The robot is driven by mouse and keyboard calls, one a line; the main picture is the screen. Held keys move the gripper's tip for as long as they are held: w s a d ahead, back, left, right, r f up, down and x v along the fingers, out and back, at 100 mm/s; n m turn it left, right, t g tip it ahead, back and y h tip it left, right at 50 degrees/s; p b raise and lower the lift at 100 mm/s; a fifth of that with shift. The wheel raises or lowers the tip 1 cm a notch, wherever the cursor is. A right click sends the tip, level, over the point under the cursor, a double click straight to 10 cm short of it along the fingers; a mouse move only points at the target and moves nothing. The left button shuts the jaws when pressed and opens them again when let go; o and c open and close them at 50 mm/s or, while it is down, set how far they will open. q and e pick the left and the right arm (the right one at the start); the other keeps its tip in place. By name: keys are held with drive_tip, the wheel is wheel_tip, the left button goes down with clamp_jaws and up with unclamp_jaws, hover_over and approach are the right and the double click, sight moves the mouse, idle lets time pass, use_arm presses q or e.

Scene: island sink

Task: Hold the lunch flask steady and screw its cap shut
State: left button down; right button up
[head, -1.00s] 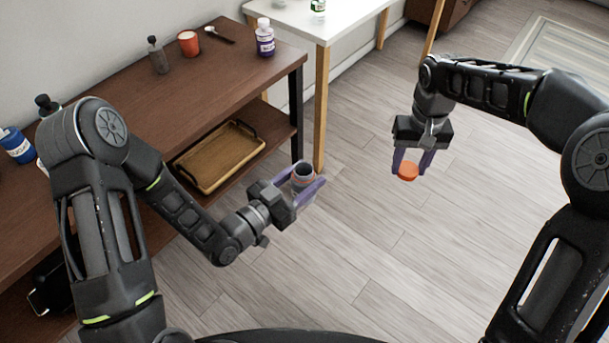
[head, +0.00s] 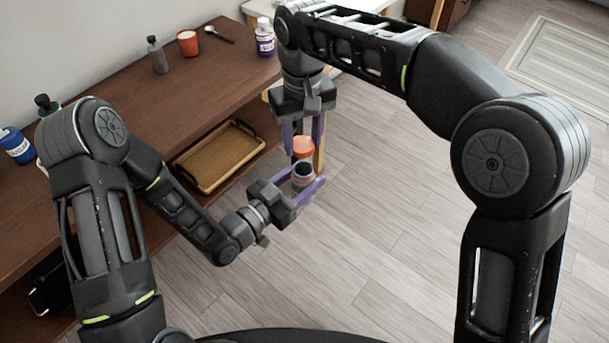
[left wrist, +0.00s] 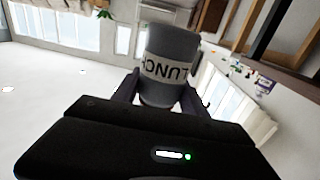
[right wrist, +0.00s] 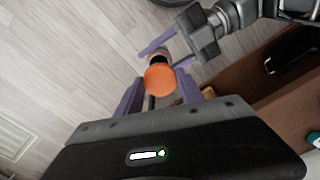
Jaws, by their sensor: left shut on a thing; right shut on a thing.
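The lunch flask (head: 302,177) is held off the floor in front of the bench, its dark open mouth facing up. My left gripper (head: 306,189) is shut on its body. In the left wrist view the grey flask (left wrist: 167,50) shows a pale LUNCH label between the fingers. The orange cap (head: 303,147) is between the fingers of my right gripper (head: 304,140), which is shut on it. The cap appears above the flask's mouth and apart from it. In the right wrist view the cap (right wrist: 160,80) partly covers the view of the flask's mouth (right wrist: 158,57).
The floor to the right is clear.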

sight(304, 162)
drive_tip(key=shift+d+f, duration=0.1)
drive_tip(key=shift+f, duration=0.05)
drive_tip(key=shift+f, duration=1.95)
drive_tip(key=shift+s+f, duration=0.1)
drive_tip(key=shift+f, duration=0.8)
drive_tip(key=shift+f, duration=0.55)
idle(0.4)
